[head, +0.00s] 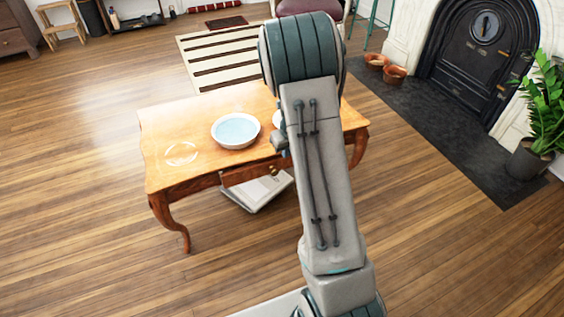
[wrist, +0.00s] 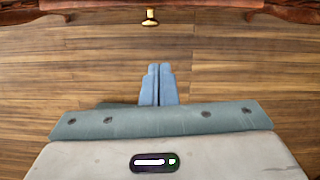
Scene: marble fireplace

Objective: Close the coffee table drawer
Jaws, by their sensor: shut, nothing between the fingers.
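The wooden coffee table (head: 185,122) has curved legs and stands in the middle of the head view. Its drawer front (head: 245,174) with a brass knob (head: 273,170) is in the near side and seems to stand out a little; how far is hard to tell. In the wrist view the drawer front (wrist: 200,4) runs along the top edge, with the knob (wrist: 150,17) near its middle. My gripper (wrist: 158,72) is shut and empty, its blue-grey fingers pointing toward the knob with a clear gap between. In the head view my arm hides the fingertips and the table's right part.
A white bowl (head: 236,131) sits on the tabletop, with another pale item partly hidden beside my arm. Floor at left is clear.

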